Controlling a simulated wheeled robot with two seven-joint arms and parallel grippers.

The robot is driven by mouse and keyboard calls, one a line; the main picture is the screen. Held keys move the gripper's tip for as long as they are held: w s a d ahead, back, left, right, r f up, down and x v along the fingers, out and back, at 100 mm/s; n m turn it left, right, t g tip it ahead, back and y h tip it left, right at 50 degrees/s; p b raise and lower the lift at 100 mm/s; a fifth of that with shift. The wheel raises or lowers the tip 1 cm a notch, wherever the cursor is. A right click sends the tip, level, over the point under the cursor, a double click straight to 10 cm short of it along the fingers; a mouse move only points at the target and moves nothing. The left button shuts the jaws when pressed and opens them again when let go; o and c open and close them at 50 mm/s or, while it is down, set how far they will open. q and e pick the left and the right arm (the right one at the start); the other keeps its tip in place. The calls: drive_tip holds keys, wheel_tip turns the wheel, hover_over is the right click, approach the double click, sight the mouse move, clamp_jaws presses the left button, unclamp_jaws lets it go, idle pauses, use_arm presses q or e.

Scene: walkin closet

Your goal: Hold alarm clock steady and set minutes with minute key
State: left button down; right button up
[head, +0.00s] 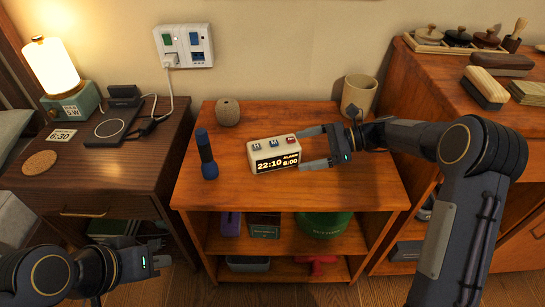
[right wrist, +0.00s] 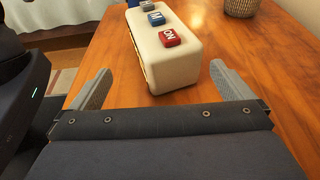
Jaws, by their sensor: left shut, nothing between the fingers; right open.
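The cream alarm clock (head: 283,153) stands upright on the middle wooden cabinet, its black display reading 22:10 and alarm 6:00. On its top are an H key (head: 257,145), a blue M key (head: 273,142) and a red ON key (head: 291,139). My right gripper (head: 304,149) is open at the clock's right end. My left gripper (head: 164,260) is shut and empty at the lower left, well away from the clock.
A blue flashlight (head: 207,155) stands left of the clock. A round woven pot (head: 228,112) is behind it, and a beige mug (head: 358,96) at the back right. A nightstand with a lamp (head: 52,66) and charger (head: 110,127) stands left. The cabinet top before the clock is clear.

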sight(293, 153)
drive_tip(key=b+x, duration=0.2)
drive_tip(key=x, duration=0.2)
drive_tip(key=shift+f, duration=0.2)
drive_tip(key=x, duration=0.3)
drive_tip(key=shift+r+p, duration=0.2)
drive_tip(key=shift+p, duration=0.15)
drive_tip(key=shift+a+f, duration=0.25)
drive_tip(key=shift+a, duration=0.35)
drive_tip(key=c, duration=1.1)
idle(0.5)
